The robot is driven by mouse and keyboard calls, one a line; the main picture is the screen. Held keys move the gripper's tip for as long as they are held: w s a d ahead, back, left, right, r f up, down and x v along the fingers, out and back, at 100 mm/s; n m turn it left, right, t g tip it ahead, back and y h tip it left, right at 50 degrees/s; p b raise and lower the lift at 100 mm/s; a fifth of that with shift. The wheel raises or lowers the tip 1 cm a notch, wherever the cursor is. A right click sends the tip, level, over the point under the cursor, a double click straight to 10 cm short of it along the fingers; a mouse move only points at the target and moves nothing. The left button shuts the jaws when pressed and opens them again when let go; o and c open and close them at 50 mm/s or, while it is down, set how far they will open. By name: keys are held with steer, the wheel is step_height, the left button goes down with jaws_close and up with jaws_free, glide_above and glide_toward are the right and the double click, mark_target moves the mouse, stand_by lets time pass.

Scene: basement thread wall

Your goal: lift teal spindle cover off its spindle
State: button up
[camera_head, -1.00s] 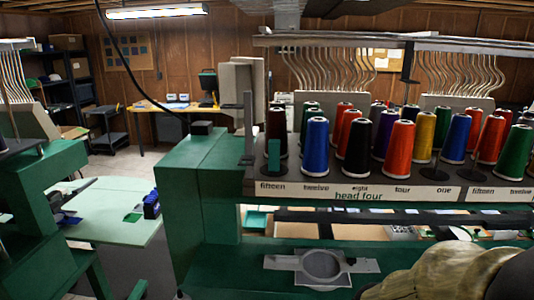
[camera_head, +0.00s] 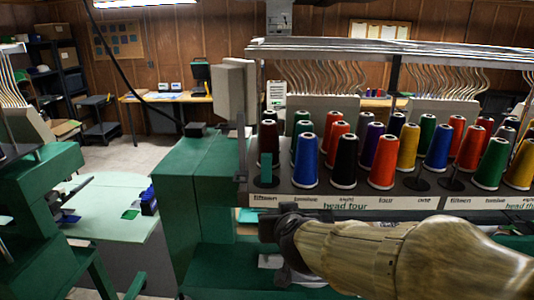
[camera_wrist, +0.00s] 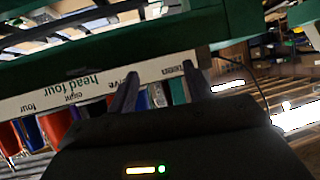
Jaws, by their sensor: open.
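The teal spindle cover (camera_head: 265,166) is a small upright teal block at the left end of the thread rack, above the "fifteen" label. A dark brown cone stands close behind it. My gripper (camera_head: 275,225) is below the cover, in front of the rack's label strip and apart from the cover. In the wrist view my gripper (camera_wrist: 160,72) has two dark fingers spread apart with nothing seen held between them. The label strip (camera_wrist: 95,88) shows upside down past the fingertips.
Coloured thread cones crowd the rack, with a blue cone (camera_head: 306,162) and a black cone (camera_head: 344,162) to the right of the cover. A grey post (camera_head: 241,150) stands just left. The green machine housing (camera_head: 190,180) lies further left.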

steer(key=s+a+r+m+t+h+p, duration=0.1)
steer(key=s+a+r+h+p, duration=0.1)
steer(key=r, duration=1.2)
steer(key=s+a+p, duration=0.1)
steer(key=p, duration=0.1)
steer(key=shift+m+t+p, duration=0.3)
steer(key=shift+t, duration=0.1)
steer(key=shift+w, duration=0.15)
steer(key=b, duration=0.2)
glide_toward(269, 160)
steer(key=x, duration=0.4)
steer(key=shift+w, duration=0.35)
